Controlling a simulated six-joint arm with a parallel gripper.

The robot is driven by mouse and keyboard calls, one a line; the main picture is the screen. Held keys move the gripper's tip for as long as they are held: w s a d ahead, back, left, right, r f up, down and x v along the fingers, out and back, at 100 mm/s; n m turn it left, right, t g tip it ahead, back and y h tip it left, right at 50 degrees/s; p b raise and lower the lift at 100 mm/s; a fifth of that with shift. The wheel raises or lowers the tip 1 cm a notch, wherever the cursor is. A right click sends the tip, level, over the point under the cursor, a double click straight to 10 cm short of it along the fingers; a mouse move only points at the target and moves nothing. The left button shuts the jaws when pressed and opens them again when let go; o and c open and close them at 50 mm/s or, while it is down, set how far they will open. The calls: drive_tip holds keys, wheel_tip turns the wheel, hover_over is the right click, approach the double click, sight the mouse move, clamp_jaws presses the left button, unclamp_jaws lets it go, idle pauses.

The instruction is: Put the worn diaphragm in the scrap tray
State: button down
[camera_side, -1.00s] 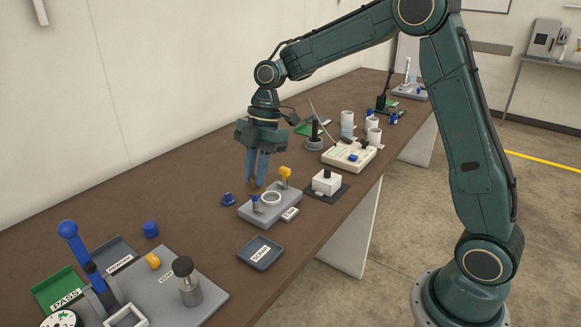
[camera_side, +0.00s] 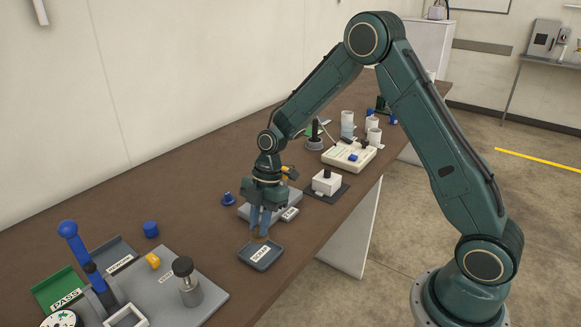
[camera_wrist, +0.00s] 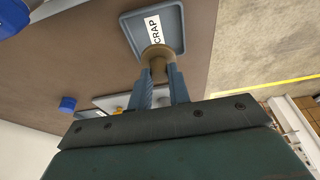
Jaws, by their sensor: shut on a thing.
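The worn diaphragm (camera_wrist: 157,55) is a brown round piece between the fingertips of my gripper (camera_wrist: 160,72) in the wrist view. My gripper (camera_side: 260,232) is shut on it, pointing down, and in the side view its fingertips are just behind the scrap tray. The diaphragm is hard to make out in the side view. The scrap tray (camera_side: 272,258) is a shallow dark grey tray with a white label. In the wrist view the tray (camera_wrist: 174,22) lies beyond the fingertips, and the diaphragm overlaps its near edge in the picture. I see nothing in the tray.
A grey fixture (camera_side: 247,213) is partly hidden behind my gripper, with a blue knob (camera_side: 228,198) to its left. A white block (camera_side: 326,182) stands on a dark mat to the right. A grey test plate (camera_side: 208,292) is at front left. The table's front edge is close to the tray.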

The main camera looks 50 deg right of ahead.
sight(261, 238)
drive_tip(key=shift+f, duration=2.75)
drive_tip(key=shift+f, duration=0.15)
drive_tip(key=c, duration=1.3)
unclamp_jaws()
drive_tip(key=v, duration=1.2)
drive_tip(key=shift+r, duration=0.2)
